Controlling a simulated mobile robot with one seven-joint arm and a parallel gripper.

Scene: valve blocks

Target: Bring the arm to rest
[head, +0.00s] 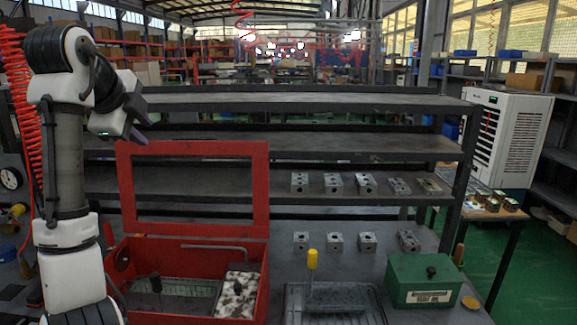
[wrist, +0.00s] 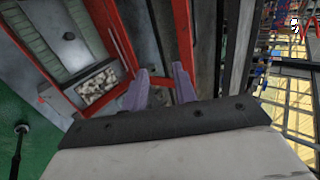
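My arm is raised and folded at the left of the head view, with my gripper (head: 139,133) held in the air near the upper left corner of the red frame. In the wrist view my gripper (wrist: 161,77) shows two purple fingers apart with nothing between them. It is clear of the valve blocks. Several grey metal valve blocks (head: 334,183) stand in a row on the lower shelf. Several more valve blocks (head: 335,242) stand on the bench below.
A red open box (head: 262,290) with an upright red frame (head: 262,190) stands close to my arm. A metal tray (head: 376,310) with a yellow-handled tool (head: 312,259) and a green box (head: 422,282) stand to its right. A white cabinet (head: 505,135) is far right.

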